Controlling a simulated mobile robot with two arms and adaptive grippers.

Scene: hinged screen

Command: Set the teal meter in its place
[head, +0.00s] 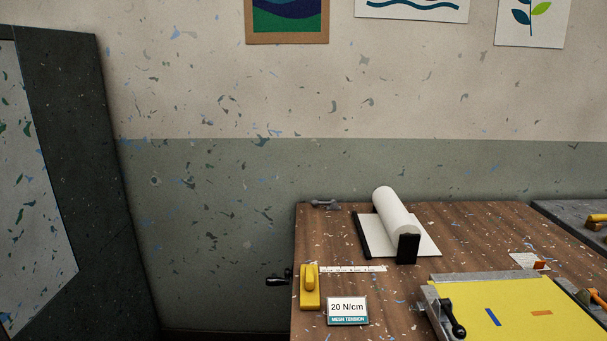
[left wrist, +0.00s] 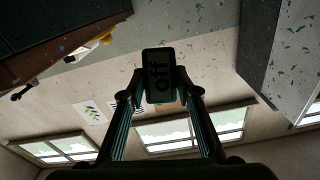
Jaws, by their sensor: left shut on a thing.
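The meter (left wrist: 159,62) shows in the left wrist view as a dark, rounded block with "off" on its face; it is in shadow and looks dark teal. My left gripper (left wrist: 159,90) is shut on it, one finger on each side, and holds it up in the air. Neither gripper nor the meter shows in the head view. In the head view a card (head: 347,310) reading "20 N/cm MESH TENSION" stands at the table's front. The screen (head: 531,321) with yellow mesh lies at the lower right, cut off by the picture's edge. My right gripper is not in view.
On the wooden table (head: 470,230) are a yellow-handled tool (head: 310,290), a ruler strip (head: 355,268) and a white roll (head: 396,211) on a black stand. A small grey tool (head: 325,203) lies at the back left corner. A dark panel (head: 80,120) stands at far left.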

